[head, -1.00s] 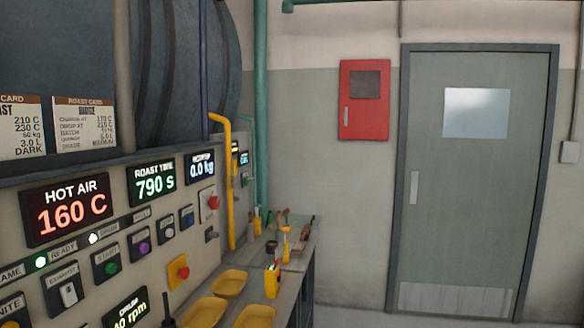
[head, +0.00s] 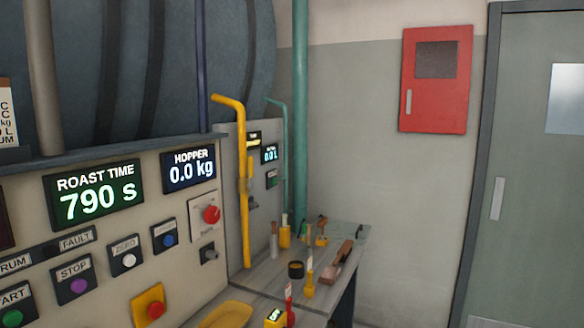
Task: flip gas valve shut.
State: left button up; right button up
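A yellow gas pipe (head: 243,190) comes out at the top beside the control panel and runs down to the bench. A thicker yellow fitting sits about halfway down it, with a small dark part beside it; I cannot tell which way any valve lever points. A red knob (head: 211,214) on a pale plate and a dark switch (head: 209,254) below it are on the panel to the left of the pipe. Neither of my grippers is in view.
A bench (head: 345,240) holds several small tools, a dark cup (head: 296,269) and a yellow tray (head: 226,315). A red wall cabinet (head: 436,100) and a grey-green door (head: 525,200) are at the right. Floor shows clear between bench and door.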

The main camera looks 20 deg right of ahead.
aim_at(251, 167)
jog(key=i+l, duration=0.2)
jog(key=l, duration=0.2)
jog(key=i+l, duration=0.2)
jog(key=l, duration=0.2)
jog(key=i+l, duration=0.25)
jog(key=l, duration=0.15)
jog(key=k+l+z, duration=0.05)
